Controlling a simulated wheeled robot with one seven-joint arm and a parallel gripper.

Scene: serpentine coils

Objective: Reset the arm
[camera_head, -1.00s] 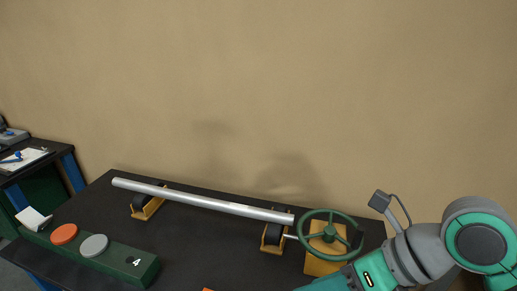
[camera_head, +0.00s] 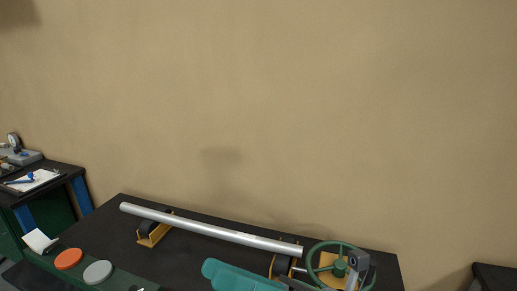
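My arm shows as a teal link (camera_head: 240,277) at the bottom middle, over the front of the dark table (camera_head: 190,262). A grey part at the handwheel's right side may be my gripper (camera_head: 357,262), but its fingers cannot be made out. The green handwheel (camera_head: 316,247) stands on a yellow mount at the table's right end, partly covered by that grey part. A long silver pipe (camera_head: 210,229) lies on yellow supports, the left support (camera_head: 152,234) in clear view and the right one partly hidden by my arm.
A green box (camera_head: 52,258) with an orange button (camera_head: 68,259) and a grey button (camera_head: 97,272) is at the lower left, cut by the frame. A side table (camera_head: 45,178) holds a clipboard (camera_head: 33,180). Another dark table (camera_head: 495,278) is at the lower right. The wall behind is bare.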

